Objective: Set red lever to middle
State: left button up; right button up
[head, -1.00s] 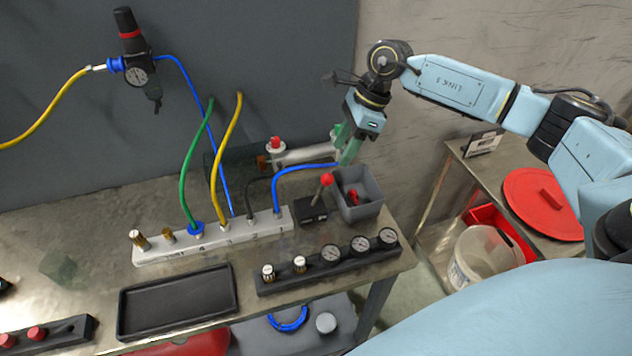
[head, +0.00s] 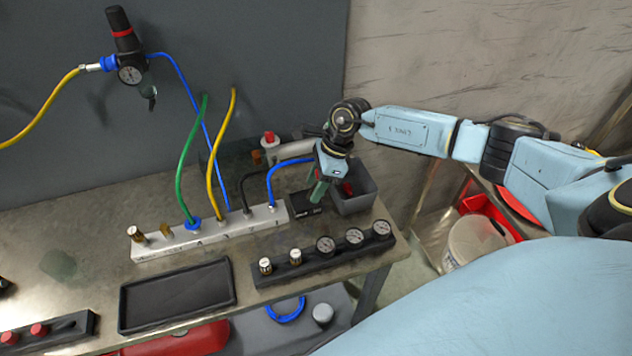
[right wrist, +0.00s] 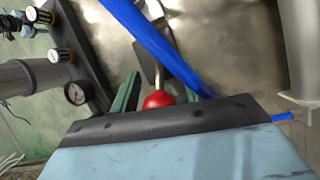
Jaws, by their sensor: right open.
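The red lever has a round red knob (right wrist: 158,100) on a metal stem, seen in the right wrist view. Its black base (head: 303,206) sits on the bench in the head view, beside the grey bin. My right gripper (head: 318,192), with green fingers, is over the lever and hides the knob in the head view. In the right wrist view the fingers (right wrist: 156,92) are open and the knob appears between them; I cannot tell whether they touch it. The right finger is mostly hidden by a blue hose. My left gripper is not in view.
The blue hose (right wrist: 160,42) passes close to the gripper. The grey bin (head: 358,202) stands right of the lever. A white manifold (head: 225,229) with hoses lies to the left. A black gauge strip (head: 325,260) is in front. An empty black tray (head: 176,296) lies front left.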

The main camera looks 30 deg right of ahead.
grip_shut()
jog(key=shift+w+a+r+h+p, duration=0.15)
jog(key=shift+a+r+h+p, duration=0.15)
jog(key=shift+a+h+p, duration=0.25)
jog(key=shift+a+r+g+h, duration=0.1)
jog(key=shift+a+g+h, duration=0.15)
jog(key=shift+h, duration=0.3)
jog(key=h, duration=0.1)
jog(key=a+h, duration=0.1)
jog(key=shift+w+g+h+b, duration=0.2)
jog(key=shift+g+h+b, duration=0.1)
jog(key=shift+g, duration=0.05)
grip_release()
